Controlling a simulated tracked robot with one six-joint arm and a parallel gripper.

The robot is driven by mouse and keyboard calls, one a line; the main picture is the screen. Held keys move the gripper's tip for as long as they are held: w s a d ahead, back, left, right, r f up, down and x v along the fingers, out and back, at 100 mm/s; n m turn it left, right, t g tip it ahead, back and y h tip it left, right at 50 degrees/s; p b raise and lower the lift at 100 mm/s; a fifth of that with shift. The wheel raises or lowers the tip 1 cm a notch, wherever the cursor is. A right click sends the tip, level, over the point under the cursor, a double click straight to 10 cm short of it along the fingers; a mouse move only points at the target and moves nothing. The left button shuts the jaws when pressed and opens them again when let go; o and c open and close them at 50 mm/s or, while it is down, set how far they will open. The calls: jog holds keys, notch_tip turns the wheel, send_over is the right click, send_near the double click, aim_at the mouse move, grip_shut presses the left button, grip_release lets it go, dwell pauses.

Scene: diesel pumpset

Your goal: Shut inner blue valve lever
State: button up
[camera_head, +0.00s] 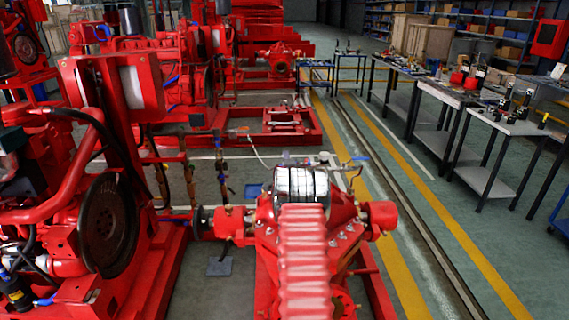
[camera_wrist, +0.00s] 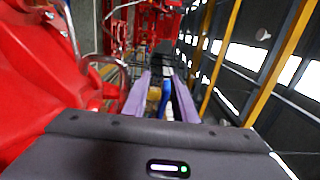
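In the wrist view, the two grey-purple fingers of my gripper (camera_wrist: 161,84) are apart. A blue lever (camera_wrist: 167,98) shows in the gap between them, closer to the right finger. Whether it touches that finger cannot be told. A small yellow-brown part (camera_wrist: 153,98) shows beside the lever in the same gap. In the head view, a small blue handle (camera_head: 358,159) shows just beyond the red pump, right of the silver part of my arm. I cannot tell whether it is the same lever. My fingers are not clear in the head view.
The red pump (camera_head: 381,217) stands around my arm in the head view. A red engine with a black wheel (camera_head: 108,224) is at left. Benches with tools (camera_head: 513,126) stand at right. The floor lane with yellow lines (camera_head: 424,197) is clear. In the wrist view, red machinery (camera_wrist: 45,75) fills the left.

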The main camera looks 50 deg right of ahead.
jog(key=shift+r, duration=0.1)
jog(key=shift+s+a, duration=0.1)
jog(key=shift+s, duration=0.1)
jog(key=v, duration=1.3)
jog(key=shift+a, duration=0.15)
